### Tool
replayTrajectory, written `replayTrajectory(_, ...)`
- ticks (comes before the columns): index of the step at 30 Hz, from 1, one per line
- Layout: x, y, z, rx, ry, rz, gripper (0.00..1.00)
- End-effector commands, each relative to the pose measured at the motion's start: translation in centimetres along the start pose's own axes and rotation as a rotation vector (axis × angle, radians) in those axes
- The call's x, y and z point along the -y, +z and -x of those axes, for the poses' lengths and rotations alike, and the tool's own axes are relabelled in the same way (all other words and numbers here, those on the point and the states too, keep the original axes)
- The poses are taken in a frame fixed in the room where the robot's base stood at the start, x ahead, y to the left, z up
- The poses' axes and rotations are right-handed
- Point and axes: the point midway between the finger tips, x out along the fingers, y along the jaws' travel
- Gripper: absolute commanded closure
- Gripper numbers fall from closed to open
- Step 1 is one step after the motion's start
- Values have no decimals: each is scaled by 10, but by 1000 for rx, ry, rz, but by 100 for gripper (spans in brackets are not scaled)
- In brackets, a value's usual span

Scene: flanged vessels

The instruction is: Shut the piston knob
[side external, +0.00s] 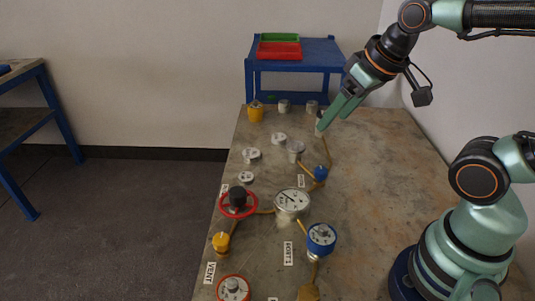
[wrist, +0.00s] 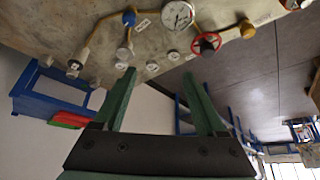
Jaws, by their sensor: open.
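My gripper (side external: 326,122) is open and tilted down over the far part of the bench, with its green fingers near a small silver fitting (side external: 319,128). In the wrist view my two green fingers (wrist: 160,75) stand apart with nothing between them. No part is clearly marked as the piston knob, so I cannot tell which one it is. The small blue knob also shows in the wrist view (wrist: 129,17).
A round dial gauge (side external: 292,201) stands mid-bench, joined by yellow pipes. Several silver-white flanged caps (side external: 251,155) lie beyond it. A red-ringed fitting (side external: 233,288) is in front. A blue cart (side external: 295,49) with trays stands behind. The bench's right side (side external: 385,160) is clear.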

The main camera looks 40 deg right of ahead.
Motion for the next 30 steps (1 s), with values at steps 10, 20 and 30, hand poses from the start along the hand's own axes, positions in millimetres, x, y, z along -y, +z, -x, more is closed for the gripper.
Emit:
replayTrajectory(10, -29, -19, -35, 183, 84, -567, 26)
replayTrajectory(20, -69, -26, -95, 345, 279, -1242, 26)
replayTrajectory(30, -84, -21, -123, 386, 378, -1489, 26)
